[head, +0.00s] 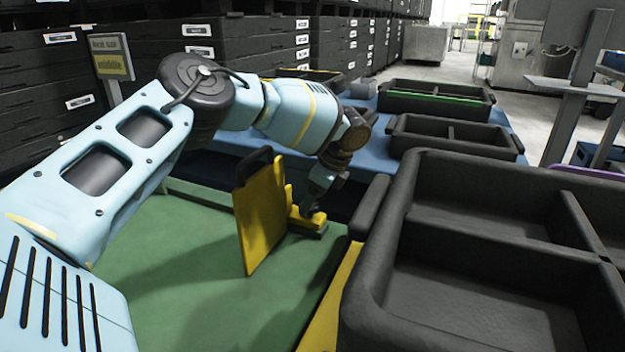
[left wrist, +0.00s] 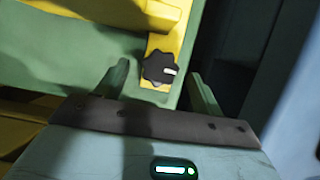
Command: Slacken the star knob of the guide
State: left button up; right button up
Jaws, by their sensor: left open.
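The yellow guide (head: 260,215) stands upright on a green surface in the head view. Its yellow foot also shows in the left wrist view (left wrist: 182,28). The black star knob (left wrist: 154,67), with a white mark on its right side, sits on that foot. My left gripper (head: 316,212) is at the foot of the guide and hides the knob in the head view. In the left wrist view its fingers (left wrist: 160,72) are open, one on each side of the knob in the picture. I see no contact, and the depth between them is unclear. My right gripper is out of view.
A large black compartment tray (head: 450,165) stands close on the right. Smaller black trays (head: 455,128) lie behind on a blue surface. The green surface (head: 190,260) is clear left of the guide. Stacked black drawers (head: 262,45) line the back.

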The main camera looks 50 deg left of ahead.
pick_arm(q)
jog(key=p+v, duration=0.2)
jog(key=v, duration=0.4)
jog(key=shift+r, duration=0.4)
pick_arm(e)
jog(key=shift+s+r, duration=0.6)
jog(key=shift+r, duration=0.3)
pick_arm(q)
jog(key=shift+w+d, duration=0.1)
jog(key=shift+d, duration=0.05)
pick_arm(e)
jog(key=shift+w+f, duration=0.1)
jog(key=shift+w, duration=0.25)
